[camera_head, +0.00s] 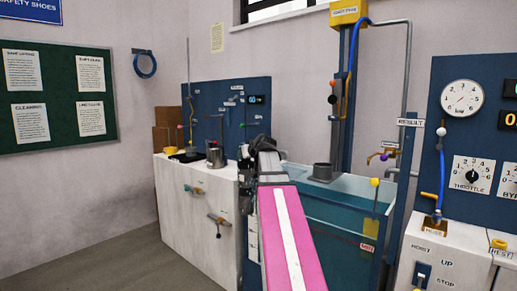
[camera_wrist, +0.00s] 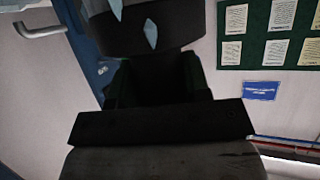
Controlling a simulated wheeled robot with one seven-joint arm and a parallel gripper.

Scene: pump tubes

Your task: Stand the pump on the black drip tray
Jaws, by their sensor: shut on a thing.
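My gripper (camera_head: 262,146) is at the end of my pink arm, in front of the blue panel's right edge and left of the blue tank. It is shut on a dark thing (camera_wrist: 150,25), which I take to be the pump. In the wrist view this thing is dark and round-sided with pale blue marks, and much of it is in shadow. In the head view my wrist hides most of it. The black drip tray (camera_head: 187,157) seems to be the dark flat patch on the white counter, to the left of my gripper. Its outline is small and partly covered.
A grey cylinder (camera_head: 215,155) stands on the white counter (camera_head: 190,185), right of the dark patch. A yellow cup (camera_head: 170,150) is at its left. Handles and a lever (camera_head: 218,222) stick out of the counter front.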

